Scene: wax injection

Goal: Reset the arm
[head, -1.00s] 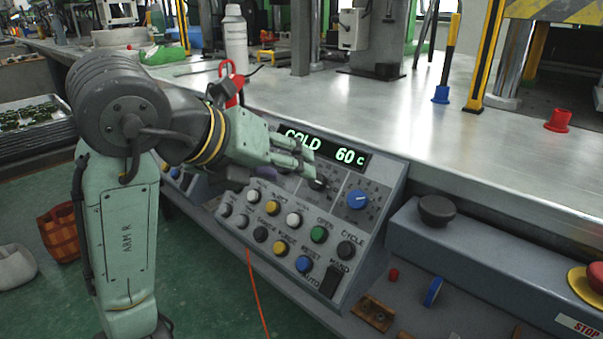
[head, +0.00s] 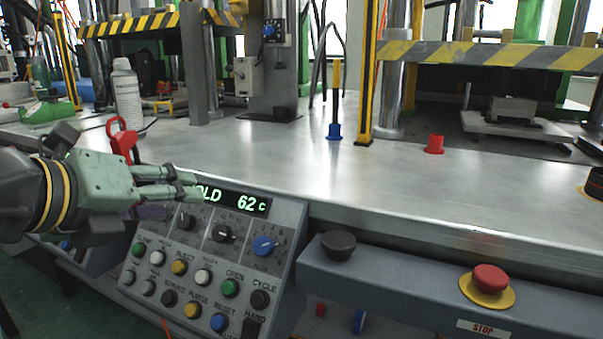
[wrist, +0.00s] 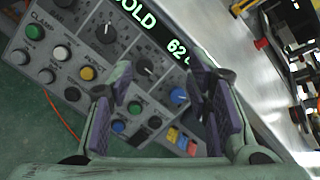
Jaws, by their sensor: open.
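My gripper (head: 198,184) is at the left in the head view, pointing right, in front of the upper part of the control panel. Its green fingers cover the start of the lit display (head: 240,199), which shows "62 c"; in the wrist view the display (wrist: 152,32) shows "OLD 62". In the wrist view my gripper (wrist: 160,95) has its two purple-padded fingers apart with nothing between them. The control panel (head: 290,225) carries several buttons and knobs, among them a blue knob (head: 264,246). I cannot tell the gap between fingertips and panel.
A grey metal table (head: 400,175) spreads behind the panel. On it stand a white bottle (head: 127,95), a red padlock-like object (head: 122,140), a yellow-black post with blue base (head: 335,131) and a red cap (head: 435,144). A black knob (head: 339,245) and red stop button (head: 490,278) lie right of the panel.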

